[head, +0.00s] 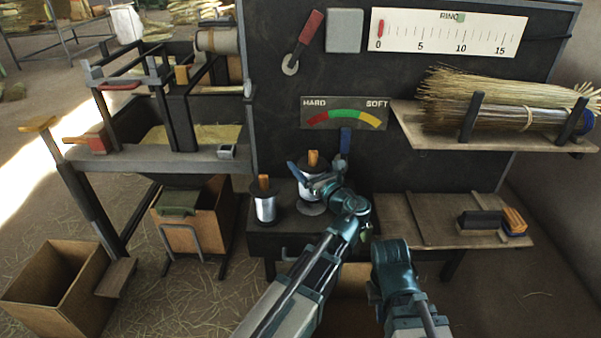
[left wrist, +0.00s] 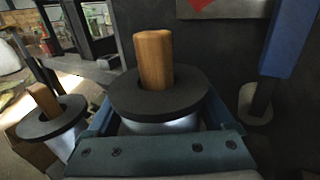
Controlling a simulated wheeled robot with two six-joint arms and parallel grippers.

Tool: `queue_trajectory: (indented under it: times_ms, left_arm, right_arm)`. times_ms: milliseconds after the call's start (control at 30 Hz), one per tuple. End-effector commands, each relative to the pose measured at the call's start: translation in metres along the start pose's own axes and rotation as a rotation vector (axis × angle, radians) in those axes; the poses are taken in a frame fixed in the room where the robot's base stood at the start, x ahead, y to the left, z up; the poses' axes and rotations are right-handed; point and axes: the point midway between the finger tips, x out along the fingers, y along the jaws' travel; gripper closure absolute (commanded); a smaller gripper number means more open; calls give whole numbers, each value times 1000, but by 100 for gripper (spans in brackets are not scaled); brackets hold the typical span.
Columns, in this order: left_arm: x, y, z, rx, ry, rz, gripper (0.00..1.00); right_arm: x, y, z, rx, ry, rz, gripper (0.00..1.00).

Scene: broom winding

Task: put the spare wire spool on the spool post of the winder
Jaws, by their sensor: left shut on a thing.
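A wire spool (head: 311,184) with dark flanges, silvery wire and a wooden peg on top is between the jaws of my left gripper (head: 313,182). The gripper is shut on it, and in the left wrist view the spool's dark top flange (left wrist: 158,95) and peg stand upright between the jaws. The spool is over a grey disc (head: 311,208) on a dark stand; I cannot tell if they touch. A second, similar spool (head: 264,206) stands upright to its left, also in the left wrist view (left wrist: 55,122). I cannot make out which part is the spool post. My right gripper's fingers are hidden.
A blue lever (head: 345,141) rises behind my left gripper, close on the right in the left wrist view (left wrist: 289,45). A dark panel (head: 275,150) stands behind. A winder frame (head: 183,108) is at left. Shelves (head: 408,128) (head: 393,212) stand at right.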

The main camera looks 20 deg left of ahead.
Motion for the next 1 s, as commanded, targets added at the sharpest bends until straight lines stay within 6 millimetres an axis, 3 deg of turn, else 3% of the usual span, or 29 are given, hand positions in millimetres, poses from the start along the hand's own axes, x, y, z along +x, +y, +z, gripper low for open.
queue_trajectory:
  times_ms: [400,833,867,933,1000]
  left_arm:
    - [-8,-3,-36,1,-2,0,100]
    - [-9,-3,-38,1,-2,0,100]
    - [-9,-3,-39,0,0,0,12]
    - [-9,-3,-38,0,0,0,0]
    - [-9,-3,-38,0,0,0,0]
  right_arm:
    - [36,-5,-2,-6,2,-4,100]
    - [39,-5,-3,-8,2,-5,100]
    - [39,-5,-3,-8,2,-5,100]
    - [37,-5,-3,-8,2,-5,100]
    - [37,-5,-3,-8,2,-5,100]
